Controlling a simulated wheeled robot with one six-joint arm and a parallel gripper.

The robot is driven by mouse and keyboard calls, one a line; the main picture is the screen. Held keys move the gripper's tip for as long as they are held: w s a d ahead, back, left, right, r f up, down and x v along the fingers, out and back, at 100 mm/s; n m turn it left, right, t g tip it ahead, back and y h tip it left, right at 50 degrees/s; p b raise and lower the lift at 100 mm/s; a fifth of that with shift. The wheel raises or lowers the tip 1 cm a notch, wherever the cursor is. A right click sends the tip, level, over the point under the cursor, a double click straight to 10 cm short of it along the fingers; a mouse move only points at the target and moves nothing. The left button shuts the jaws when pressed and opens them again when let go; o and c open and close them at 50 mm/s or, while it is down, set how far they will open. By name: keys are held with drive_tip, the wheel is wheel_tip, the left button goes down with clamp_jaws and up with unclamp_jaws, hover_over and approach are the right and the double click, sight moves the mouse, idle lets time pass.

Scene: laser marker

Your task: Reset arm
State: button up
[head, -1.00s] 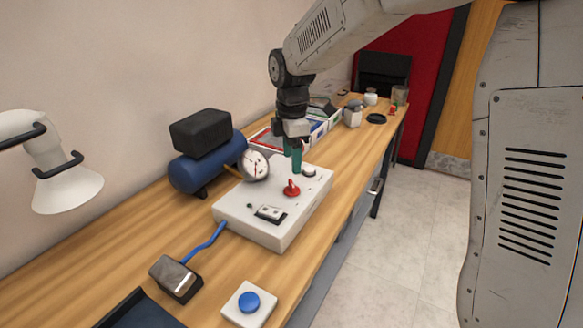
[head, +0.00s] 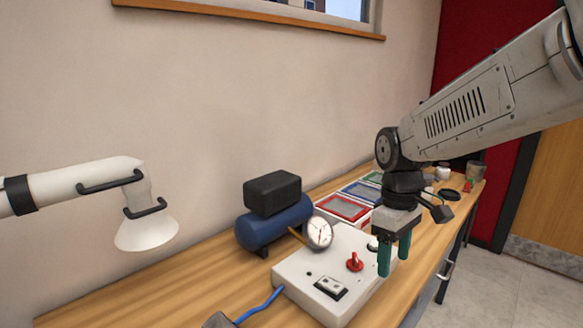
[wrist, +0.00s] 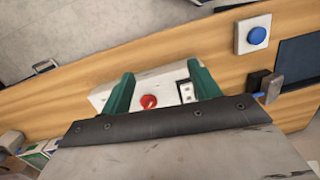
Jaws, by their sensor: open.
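My gripper (head: 394,256) is open, with two green fingers pointing down, and nothing is between them. In the head view it hangs over the right end of a white control box (head: 318,270). The box carries a red knob (head: 355,262), a switch panel (head: 331,286) and a round gauge (head: 318,232) at its back. In the wrist view my gripper (wrist: 162,90) has its fingers apart, with the red knob (wrist: 148,101) and switch panel (wrist: 187,91) showing between them, lower down. I cannot tell the exact height above the box.
A blue compressor (head: 274,228) stands left of the box. A white extraction arm with a cone hood (head: 146,233) hangs at the left. Framed trays (head: 343,208) and small jars lie behind on the wooden table (head: 190,285). A blue button (wrist: 257,35) shows in the wrist view.

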drive_tip(key=s+d+r+m+t, duration=0.1)
drive_tip(key=s+d+r+m, duration=0.1)
drive_tip(key=s, duration=0.8)
drive_tip(key=s+d+r+m+t, duration=0.1)
drive_tip(key=s+d+m, duration=0.3)
drive_tip(key=s, duration=0.7)
drive_tip(key=shift+r+m+t, duration=0.4)
drive_tip(key=shift+r+m, duration=0.25)
drive_tip(key=shift+m, duration=0.55)
drive_tip(key=shift+d, duration=0.1)
